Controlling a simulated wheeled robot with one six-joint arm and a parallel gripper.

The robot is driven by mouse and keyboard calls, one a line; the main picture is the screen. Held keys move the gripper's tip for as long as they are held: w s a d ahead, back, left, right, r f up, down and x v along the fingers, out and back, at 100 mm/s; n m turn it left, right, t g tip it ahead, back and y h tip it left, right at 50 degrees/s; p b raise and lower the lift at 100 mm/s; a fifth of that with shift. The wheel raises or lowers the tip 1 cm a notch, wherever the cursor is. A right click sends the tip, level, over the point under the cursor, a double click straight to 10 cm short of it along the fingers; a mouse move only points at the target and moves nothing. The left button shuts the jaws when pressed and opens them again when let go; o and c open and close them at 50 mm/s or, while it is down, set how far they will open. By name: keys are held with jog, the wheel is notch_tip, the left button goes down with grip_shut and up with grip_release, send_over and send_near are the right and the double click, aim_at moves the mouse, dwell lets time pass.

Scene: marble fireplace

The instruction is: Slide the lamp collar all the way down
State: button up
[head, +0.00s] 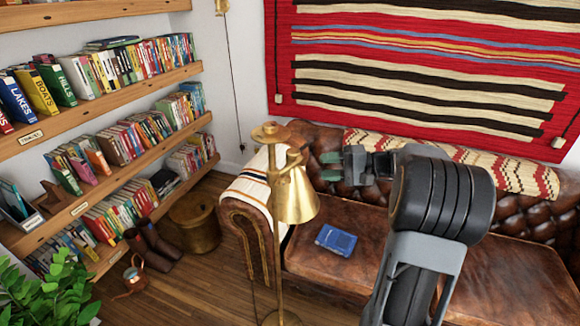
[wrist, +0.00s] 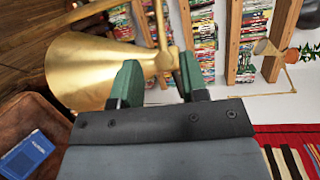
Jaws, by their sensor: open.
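The brass floor lamp (head: 278,245) stands upright in front of the sofa's left arm, its cone shade (head: 296,196) hanging to the right of the pole. A wide brass disc, apparently the collar (head: 270,133), sits near the top of the pole. My gripper (head: 330,166) is open, with green fingertips pointing left toward the lamp, just right of the upper shade. In the wrist view, the shade (wrist: 90,72) fills the left, and brass parts show beyond and between the open fingers (wrist: 158,78). I cannot tell whether the fingers touch the lamp, and the collar is not clear there.
The leather sofa (head: 340,225) with a blue book (head: 336,240) is behind and right of the lamp. Bookshelves (head: 100,85) line the left wall. A brass bin (head: 195,222), copper can (head: 133,275) and plant (head: 45,295) stand on the floor at left.

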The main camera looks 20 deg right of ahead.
aim_at(289, 168)
jog(key=p+x, duration=0.2)
jog(key=x, duration=0.8)
jog(key=shift+w+a+f, duration=0.1)
jog(key=shift+w+a, duration=0.05)
jog(key=shift+a, duration=0.1)
grip_shut()
